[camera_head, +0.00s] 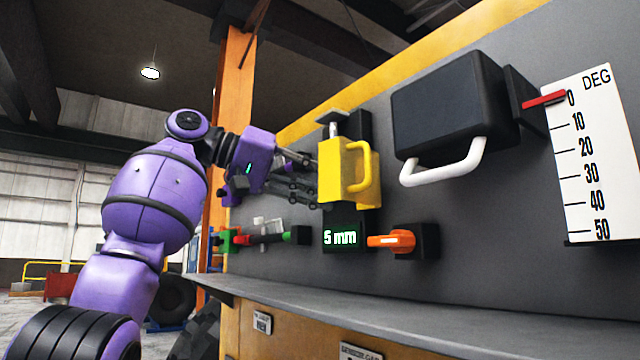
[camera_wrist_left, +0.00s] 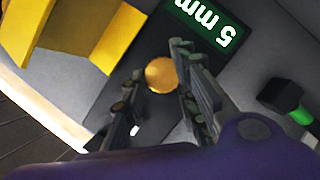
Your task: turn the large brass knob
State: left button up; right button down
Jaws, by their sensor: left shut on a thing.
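The round brass knob (camera_wrist_left: 161,74) shows in the left wrist view, on a grey panel below the green-lit "5 mm" display (camera_wrist_left: 208,22). My left gripper (camera_wrist_left: 157,68) has one finger on each side of the knob and is shut on it. In the head view my purple left arm comes in from the left, and the left gripper (camera_head: 311,182) reaches the panel beside the yellow handled block (camera_head: 346,170). The knob itself is hidden there. The display (camera_head: 340,236) reads "5 mm" below the yellow block. My right gripper is in neither view.
A black box with a white handle (camera_head: 445,165) juts out at right, beside a DEG scale with a red pointer (camera_head: 545,99) near 0. An orange handle (camera_head: 392,241) and a green-and-red part (camera_head: 238,240) sit lower. A ledge (camera_head: 400,318) runs below.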

pick_arm(q)
jog(key=shift+f+n+h, duration=0.1)
jog(key=shift+n+h, duration=0.4)
jog(key=shift+n, duration=0.4)
jog(key=o, duration=1.1)
jog(key=shift+c, duration=0.2)
jog(key=shift+a+r, duration=0.25)
jog(key=shift+a, duration=0.25)
jog(key=v, duration=1.1)
